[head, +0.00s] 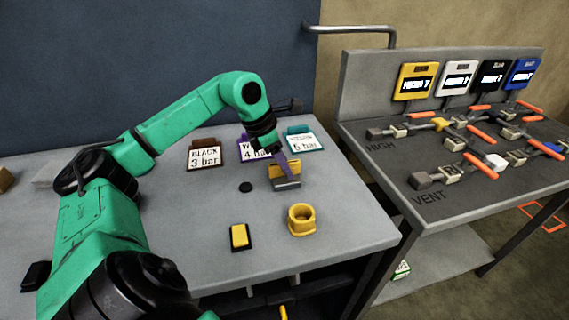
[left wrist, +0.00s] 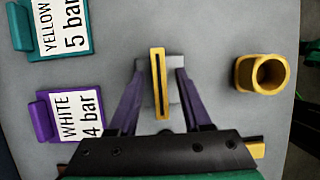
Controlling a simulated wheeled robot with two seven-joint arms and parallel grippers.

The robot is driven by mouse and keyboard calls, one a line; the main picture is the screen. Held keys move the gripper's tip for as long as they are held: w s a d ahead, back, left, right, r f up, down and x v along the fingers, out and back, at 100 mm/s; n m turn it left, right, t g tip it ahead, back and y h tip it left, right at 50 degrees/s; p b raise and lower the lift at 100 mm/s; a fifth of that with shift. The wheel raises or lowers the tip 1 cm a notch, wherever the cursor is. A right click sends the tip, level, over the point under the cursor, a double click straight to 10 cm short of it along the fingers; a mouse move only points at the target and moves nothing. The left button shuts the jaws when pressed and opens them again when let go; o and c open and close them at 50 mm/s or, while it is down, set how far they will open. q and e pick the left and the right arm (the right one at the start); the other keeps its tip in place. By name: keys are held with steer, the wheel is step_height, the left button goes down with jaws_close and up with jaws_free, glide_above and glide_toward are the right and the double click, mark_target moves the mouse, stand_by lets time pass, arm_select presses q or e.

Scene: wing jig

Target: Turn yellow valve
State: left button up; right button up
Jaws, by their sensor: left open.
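My left gripper (head: 284,172) is open over the grey table, its purple fingers pointing down. A yellow slotted piece (left wrist: 159,84) on a grey block stands between the spread fingers in the left wrist view. I see a gap on both sides of it. In the head view this yellow piece (head: 283,168) is partly hidden by a finger. On the dark jig bench at right, a yellow fitting (head: 439,124) sits among pipes and orange-handled valves, below a yellow tag (head: 416,81). My left gripper is well away from that bench. My right gripper is not in view.
A yellow cup-like ring (head: 301,220) and a yellow-topped block (head: 240,237) are near the table's front. Signs for black (head: 205,155), white and yellow (head: 301,140) stand behind. A metal rail (head: 350,30) rises behind the gap between table and jig bench.

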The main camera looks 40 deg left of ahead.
arm_select(q)
jaws_close()
steer(key=shift+n, duration=0.4)
steer(key=shift+n+t+y, duration=0.3)
steer(key=shift+n, duration=0.2)
steer(key=shift+r+n+y, duration=0.15)
steer(key=shift+n+y, duration=0.15)
steer(key=shift+n, duration=0.5)
steer(key=n+y+p, duration=0.1)
steer(key=n, duration=0.1)
steer(key=n+p, duration=0.1)
steer(key=n, duration=0.1)
steer(key=shift+r+n+y, duration=0.15)
steer(key=shift+n+y, duration=0.15)
steer(key=shift+y, duration=0.1)
steer(key=n+y+p, duration=0.1)
steer(key=n, duration=0.1)
steer(key=shift+n+p, duration=0.3)
steer(key=shift+p, duration=0.1)
steer(key=n+y, duration=0.1)
steer(key=n, duration=0.2)
steer(key=shift+n+p, duration=0.3)
steer(key=shift+p, duration=0.1)
steer(key=shift+f+n+g+y, duration=0.1)
steer(key=shift+n+g+y, duration=0.25)
steer(key=shift+n, duration=0.6)
steer(key=shift+f+n+g+y, duration=0.1)
steer(key=shift+n+g+y, duration=0.25)
steer(key=shift+n, duration=0.6)
